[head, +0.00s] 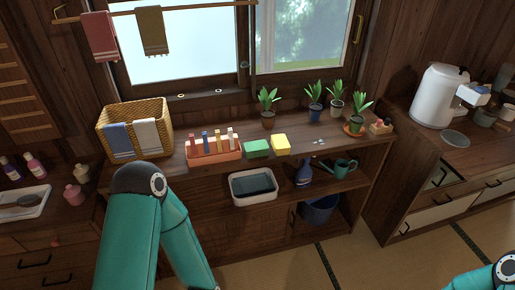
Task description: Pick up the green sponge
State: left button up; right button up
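The green sponge (256,148) is a small rectangular block lying on the top of the wooden shelf unit (352,145) under the window. It sits between an orange caddy (214,155) on its left and a yellow sponge (281,144) on its right. My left arm rises from the bottom of the head view in front of the left part of the shelf unit, and its gripper does not show. Only a bit of my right arm shows at the bottom right corner, and its gripper is out of view.
A wicker basket (160,112) with cloths stands at the left end of the top. Potted plants (267,118) line the back and right. A grey-white basin (236,190), a blue bottle (304,174) and a watering can (343,169) are on the shelf below. Tatami floor is clear in front.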

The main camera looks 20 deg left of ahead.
aim_at(255, 149)
jog(key=i, duration=0.9)
